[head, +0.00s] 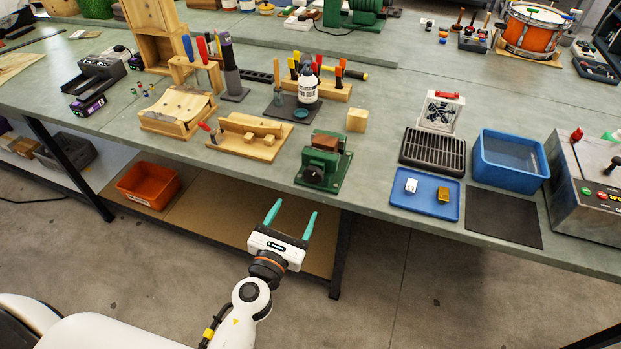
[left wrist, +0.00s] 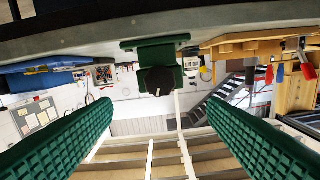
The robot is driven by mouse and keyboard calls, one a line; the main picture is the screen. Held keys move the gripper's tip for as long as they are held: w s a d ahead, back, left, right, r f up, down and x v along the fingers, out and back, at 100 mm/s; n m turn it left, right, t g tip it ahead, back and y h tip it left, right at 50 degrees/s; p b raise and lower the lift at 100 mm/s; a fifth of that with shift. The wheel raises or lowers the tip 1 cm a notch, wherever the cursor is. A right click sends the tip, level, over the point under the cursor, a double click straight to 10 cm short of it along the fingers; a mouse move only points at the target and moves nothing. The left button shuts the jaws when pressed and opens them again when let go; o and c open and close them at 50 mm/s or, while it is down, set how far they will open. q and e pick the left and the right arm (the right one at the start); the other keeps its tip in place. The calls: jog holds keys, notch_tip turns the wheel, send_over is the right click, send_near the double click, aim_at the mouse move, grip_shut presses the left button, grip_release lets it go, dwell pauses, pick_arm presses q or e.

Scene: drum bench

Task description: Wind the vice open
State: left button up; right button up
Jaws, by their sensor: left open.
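The green vice (head: 321,178) stands at the front edge of the bench, with a black knob (head: 311,174) on its front and a brown block (head: 326,142) at its top. Whether the block is clamped I cannot tell. My left gripper (head: 292,217) is open and empty, in front of the bench and below the vice, apart from it. In the left wrist view the vice (left wrist: 150,50) and its round knob (left wrist: 159,81) show at top middle, between and beyond the two green fingers (left wrist: 160,108). My right gripper is not in view.
A wooden jig (head: 245,140) lies left of the vice on the bench (head: 375,175). A blue tray (head: 425,205) with two small items and a blue bin (head: 510,165) are to the right. A wooden cube (head: 356,120) stands behind. The bench's front edge lies between gripper and vice.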

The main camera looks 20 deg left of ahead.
aim_at(312, 177)
pick_arm(q)
jog(key=w+p, duration=0.1)
jog(key=w, duration=1)
jog(key=shift+w+d, duration=0.15)
jog(key=shift+d, duration=0.05)
jog(key=c, duration=1)
jog(key=shift+n, duration=0.4)
